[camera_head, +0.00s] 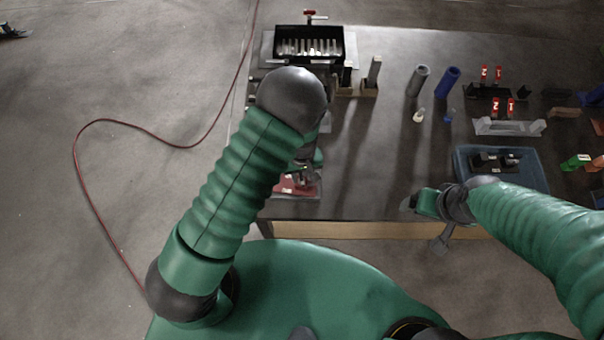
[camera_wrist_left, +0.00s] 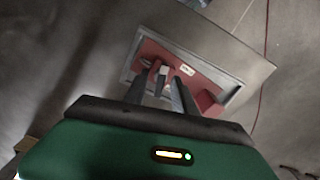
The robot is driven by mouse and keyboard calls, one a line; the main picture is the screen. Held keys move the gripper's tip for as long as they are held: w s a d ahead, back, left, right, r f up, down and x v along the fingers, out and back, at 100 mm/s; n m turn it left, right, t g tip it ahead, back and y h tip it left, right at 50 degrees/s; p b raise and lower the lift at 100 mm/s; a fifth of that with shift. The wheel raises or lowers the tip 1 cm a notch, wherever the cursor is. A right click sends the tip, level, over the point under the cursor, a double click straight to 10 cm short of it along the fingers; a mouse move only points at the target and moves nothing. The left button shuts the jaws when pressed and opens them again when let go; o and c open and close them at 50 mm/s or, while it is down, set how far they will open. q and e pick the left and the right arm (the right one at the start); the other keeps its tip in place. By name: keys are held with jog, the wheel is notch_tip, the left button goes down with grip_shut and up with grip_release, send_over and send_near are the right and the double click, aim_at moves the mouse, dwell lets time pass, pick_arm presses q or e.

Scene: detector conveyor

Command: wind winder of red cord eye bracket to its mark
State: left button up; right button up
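The red cord eye bracket (camera_head: 287,187) lies on a pale plate at the near left of the table, partly hidden by my left arm. In the left wrist view the red bracket (camera_wrist_left: 205,83) sits on its grey plate, with a small pale label and a raised red block. My left gripper (camera_wrist_left: 167,72) is over the bracket, its two dark fingers apart at either side of a small pale piece. I cannot tell whether they touch it. No mark can be made out. My right gripper (camera_head: 424,215) is at the table's front edge, away from the bracket; its fingers are unclear.
A black slotted rack (camera_head: 308,46) stands at the far left. A blue bin (camera_head: 462,165) with dark parts is right of centre, near my right gripper. Grey and blue cylinders (camera_head: 447,80) stand behind. The table's middle is clear. A red cord (camera_head: 150,131) lies on the floor.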

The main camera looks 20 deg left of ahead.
pick_arm(q)
jog(key=shift+a, duration=0.1)
grip_shut()
jog(key=shift+w+m, duration=0.1)
jog(key=shift+m, duration=0.4)
jog(key=m+b, duration=0.1)
jog(key=m, duration=0.1)
jog(key=shift+m, duration=0.4)
jog(key=m+b, duration=0.1)
jog(key=m, duration=0.2)
jog(key=shift+m, duration=0.3)
jog(key=m+b, duration=0.1)
jog(key=m, duration=0.2)
jog(key=shift+m, duration=1.7)
